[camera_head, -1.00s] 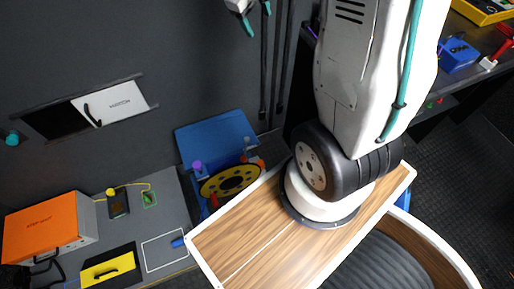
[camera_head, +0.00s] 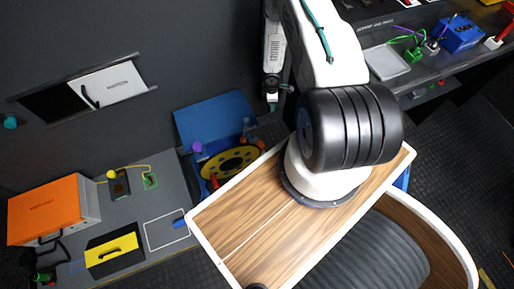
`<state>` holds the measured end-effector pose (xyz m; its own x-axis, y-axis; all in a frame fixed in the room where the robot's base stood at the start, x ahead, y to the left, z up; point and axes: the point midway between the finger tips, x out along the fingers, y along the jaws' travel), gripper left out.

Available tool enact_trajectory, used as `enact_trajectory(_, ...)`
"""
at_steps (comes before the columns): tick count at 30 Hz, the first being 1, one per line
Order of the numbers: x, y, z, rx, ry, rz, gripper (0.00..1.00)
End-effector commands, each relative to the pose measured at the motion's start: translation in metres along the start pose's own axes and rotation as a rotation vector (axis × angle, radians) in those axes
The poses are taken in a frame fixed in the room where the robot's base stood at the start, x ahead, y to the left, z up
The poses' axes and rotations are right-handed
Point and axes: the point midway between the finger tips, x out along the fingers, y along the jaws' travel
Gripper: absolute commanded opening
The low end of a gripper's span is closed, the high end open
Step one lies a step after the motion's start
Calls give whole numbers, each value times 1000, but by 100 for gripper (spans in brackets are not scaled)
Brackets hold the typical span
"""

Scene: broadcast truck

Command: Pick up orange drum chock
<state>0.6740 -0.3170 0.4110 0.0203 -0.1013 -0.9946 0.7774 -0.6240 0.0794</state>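A small orange piece (camera_head: 260,145), which looks like the orange drum chock, sits at the right side of the yellow drum (camera_head: 229,160) in the blue stand. It is small in the picture and its shape is hard to make out. My gripper (camera_head: 273,104) hangs above and to the right of it in the picture, pointing down and apart from it. I see the gripper nearly from the side with its fingertips small and dark, so its opening is unclear. Nothing visible hangs from it.
A purple knob (camera_head: 198,147) and a red piece (camera_head: 214,182) are by the drum. A blue panel (camera_head: 215,115) stands behind it. An orange case (camera_head: 48,208) and a yellow-black box (camera_head: 113,249) are on the grey bench at left. My wooden-topped base is close in front.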

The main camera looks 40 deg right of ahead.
Motion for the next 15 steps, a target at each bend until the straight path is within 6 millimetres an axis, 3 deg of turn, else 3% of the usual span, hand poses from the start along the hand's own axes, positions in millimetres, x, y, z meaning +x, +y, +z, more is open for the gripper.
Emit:
enact_trajectory(1, 32, -18, -7, -59, 64, -22, 65)
enact_trajectory(3, 65, -41, -19, -146, 165, -45, 65)
enact_trajectory(6, 100, -75, -35, -249, 293, -81, 65)
enact_trajectory(9, 121, -104, -45, -321, 387, -114, 65)
enact_trajectory(15, 140, -131, -56, -382, 468, -144, 65)
